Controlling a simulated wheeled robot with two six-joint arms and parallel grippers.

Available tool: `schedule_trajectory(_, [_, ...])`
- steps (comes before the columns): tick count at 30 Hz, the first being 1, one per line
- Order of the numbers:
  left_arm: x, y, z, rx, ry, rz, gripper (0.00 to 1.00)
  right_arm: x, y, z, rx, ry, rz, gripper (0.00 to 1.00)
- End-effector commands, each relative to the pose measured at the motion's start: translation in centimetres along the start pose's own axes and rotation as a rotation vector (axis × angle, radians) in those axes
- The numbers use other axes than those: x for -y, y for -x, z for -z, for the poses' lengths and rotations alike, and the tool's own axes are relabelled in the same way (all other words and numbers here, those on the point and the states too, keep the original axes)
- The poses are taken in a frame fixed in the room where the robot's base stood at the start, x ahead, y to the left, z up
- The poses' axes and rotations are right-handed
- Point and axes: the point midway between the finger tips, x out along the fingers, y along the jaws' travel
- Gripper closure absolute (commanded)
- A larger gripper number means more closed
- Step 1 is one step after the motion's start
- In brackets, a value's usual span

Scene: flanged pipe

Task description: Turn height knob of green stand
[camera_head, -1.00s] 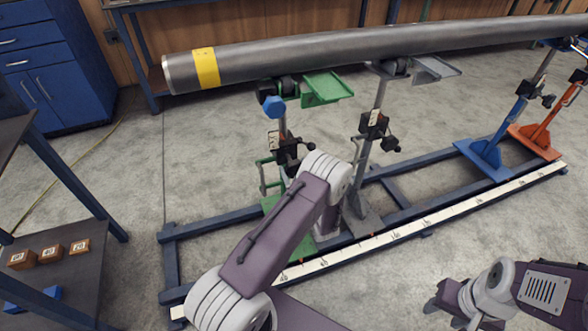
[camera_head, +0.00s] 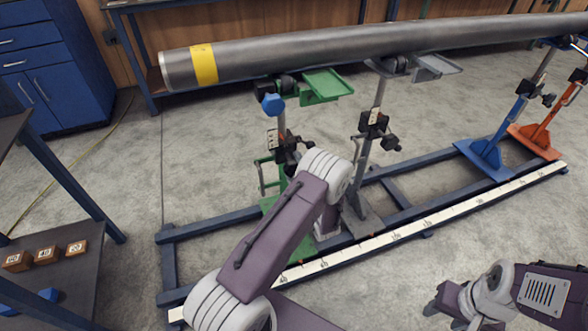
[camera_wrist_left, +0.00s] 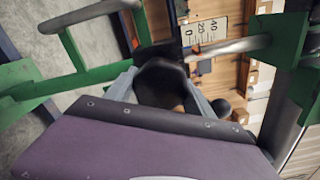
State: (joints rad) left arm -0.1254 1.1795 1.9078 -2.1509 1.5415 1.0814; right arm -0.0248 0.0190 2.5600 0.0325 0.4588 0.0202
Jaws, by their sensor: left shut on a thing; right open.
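The green stand (camera_head: 285,205) holds up the left end of the grey pipe (camera_head: 330,50). A scale plate (camera_wrist_left: 206,33) with numbers shows just beyond the knob, beside green stand bars (camera_wrist_left: 75,50). My right gripper (camera_head: 440,300) is open and empty at the lower right, away from the stands.
A grey stand (camera_head: 360,215), a blue stand (camera_head: 488,155) and an orange stand (camera_head: 535,138) stand along the blue rail frame (camera_head: 215,218). A blue knob (camera_head: 272,104) is near the pipe. Wooden blocks (camera_head: 45,255) lie on a shelf at left.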

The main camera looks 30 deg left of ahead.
Motion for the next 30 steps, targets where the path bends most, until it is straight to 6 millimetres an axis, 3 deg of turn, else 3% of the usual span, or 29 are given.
schedule_trajectory(15, [-0.2,0.1,0.2,-0.002,0.447,-0.004,0.78,-0.1,-2.5,-0.3,0.0,0.0,0.0,0.53])
schedule_trajectory(30, [0.0,0.1,0.1,-0.002,0.653,-0.005,0.78,-0.1,-3.7,-0.4,0.0,0.0,0.0,0.53])
